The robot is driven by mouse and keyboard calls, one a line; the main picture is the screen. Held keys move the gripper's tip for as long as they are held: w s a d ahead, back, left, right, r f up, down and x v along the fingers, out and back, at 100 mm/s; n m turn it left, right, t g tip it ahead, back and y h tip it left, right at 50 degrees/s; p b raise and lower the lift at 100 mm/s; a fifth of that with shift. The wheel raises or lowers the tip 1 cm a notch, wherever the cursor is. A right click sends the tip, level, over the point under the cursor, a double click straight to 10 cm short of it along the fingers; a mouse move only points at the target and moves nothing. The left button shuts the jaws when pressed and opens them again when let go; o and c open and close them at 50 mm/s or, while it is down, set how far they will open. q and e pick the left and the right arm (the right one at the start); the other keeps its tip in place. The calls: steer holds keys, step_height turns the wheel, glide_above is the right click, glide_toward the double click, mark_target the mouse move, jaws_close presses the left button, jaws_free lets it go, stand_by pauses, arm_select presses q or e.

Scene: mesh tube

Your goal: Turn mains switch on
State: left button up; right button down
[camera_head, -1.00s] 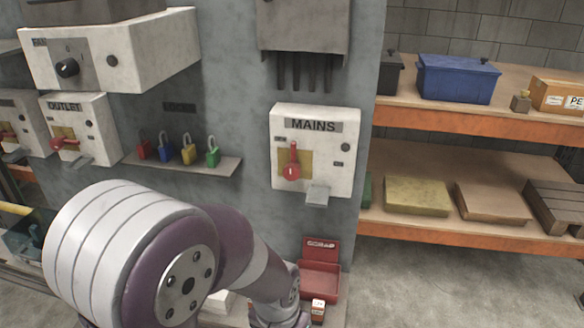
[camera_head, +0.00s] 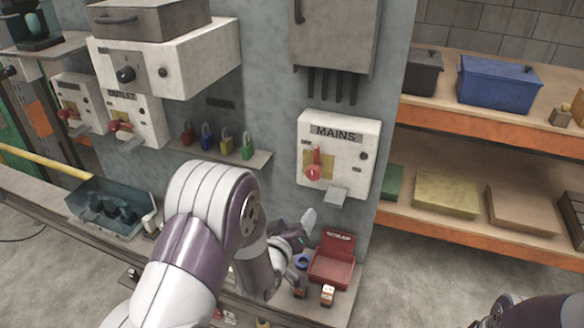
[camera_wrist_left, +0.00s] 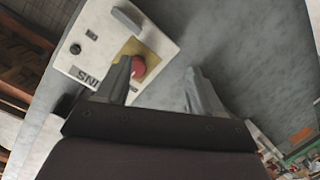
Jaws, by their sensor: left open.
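The mains switch is a red handle (camera_head: 314,168) on a yellow plate, on the front of the white box labelled MAINS (camera_head: 366,140). The handle stands roughly upright, its round end low. A grey tab hangs at the box's lower edge. My left gripper (camera_head: 307,219) is below the box, partly hidden by my own wrist. In the left wrist view the left gripper (camera_wrist_left: 161,70) is open and empty. The red handle (camera_wrist_left: 139,66) appears beside its left finger, which covers part of the yellow plate; I cannot see contact.
Coloured padlocks (camera_head: 227,142) hang above a small shelf left of the box. A red open box (camera_head: 332,262) stands on the ledge below. An OUTLET box (camera_head: 146,112) is at left. Shelving with a blue bin (camera_head: 498,84) is at right. Part of my right arm shows at lower right.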

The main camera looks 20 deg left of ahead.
mark_target(313, 176)
arm_select(q)
steer(key=w+r+p, duration=0.1)
steer(key=w+p, duration=0.1)
steer(key=w, duration=0.2)
steer(key=w+r+n+t+p, duration=0.1)
steer(key=w+r, duration=0.1)
steer(key=w, duration=0.2)
steer(key=w+r+t+p, duration=0.1)
steer(key=w+p, duration=0.1)
steer(key=w, duration=0.2)
steer(key=shift+w+d+r+p, duration=0.2)
steer(key=shift+w+p, duration=0.1)
steer(key=shift+w, duration=0.35)
steer(key=shift+f, duration=0.1)
steer(key=c, duration=1)
